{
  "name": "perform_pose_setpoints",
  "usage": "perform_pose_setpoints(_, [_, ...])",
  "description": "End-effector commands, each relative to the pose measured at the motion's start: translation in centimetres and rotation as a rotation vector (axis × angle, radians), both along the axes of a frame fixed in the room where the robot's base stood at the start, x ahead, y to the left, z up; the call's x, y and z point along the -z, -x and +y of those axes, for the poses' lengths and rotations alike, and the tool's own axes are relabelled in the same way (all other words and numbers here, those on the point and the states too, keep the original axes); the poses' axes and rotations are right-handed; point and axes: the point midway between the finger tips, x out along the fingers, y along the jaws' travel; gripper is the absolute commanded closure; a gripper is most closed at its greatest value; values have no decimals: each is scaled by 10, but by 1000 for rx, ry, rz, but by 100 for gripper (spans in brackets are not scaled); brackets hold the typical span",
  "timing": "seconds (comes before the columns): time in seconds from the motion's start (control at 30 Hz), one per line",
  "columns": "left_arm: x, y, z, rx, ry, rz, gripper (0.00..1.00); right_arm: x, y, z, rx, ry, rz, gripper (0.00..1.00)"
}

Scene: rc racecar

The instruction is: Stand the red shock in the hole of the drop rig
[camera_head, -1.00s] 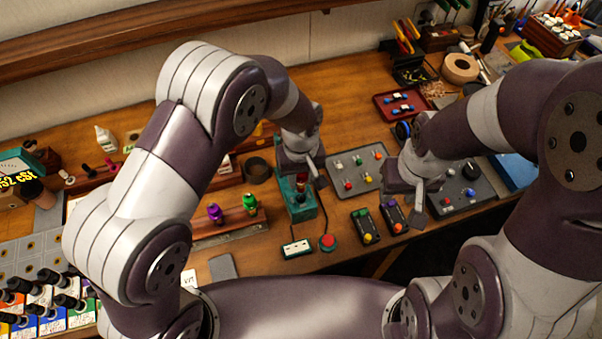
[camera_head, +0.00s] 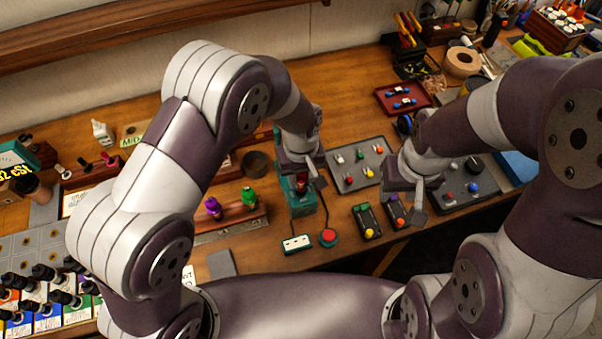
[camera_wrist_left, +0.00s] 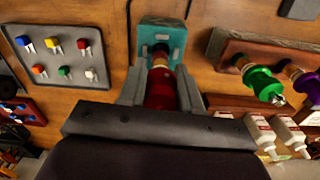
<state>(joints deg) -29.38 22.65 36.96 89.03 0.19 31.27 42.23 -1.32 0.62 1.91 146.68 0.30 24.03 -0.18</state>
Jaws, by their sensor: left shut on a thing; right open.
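My left gripper (camera_head: 302,174) is shut on the red shock (camera_wrist_left: 160,90), with one finger on each side of it in the left wrist view. The shock points down at the teal drop rig (camera_wrist_left: 175,32), its lower end at the dark hole (camera_wrist_left: 160,47). I cannot tell how far the tip is inside. In the head view the rig (camera_head: 303,205) stands under the gripper, and the gripper hides most of the shock. My right gripper (camera_head: 417,207) is open and empty, over the bench to the right.
Purple (camera_head: 213,207) and green (camera_head: 249,197) shocks stand on a wooden rack left of the rig. A grey tray (camera_head: 345,184) of small coloured parts lies to the right. A red button (camera_head: 328,237) and a white-faced box (camera_head: 296,244) sit in front.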

Motion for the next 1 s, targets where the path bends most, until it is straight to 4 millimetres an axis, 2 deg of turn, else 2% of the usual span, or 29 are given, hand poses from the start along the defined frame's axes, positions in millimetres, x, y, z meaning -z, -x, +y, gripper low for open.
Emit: perform_pose_setpoints(1.0, [30, 0, 0, 0, 0, 0, 97, 20, 0, 0, 0, 0, 0, 57])
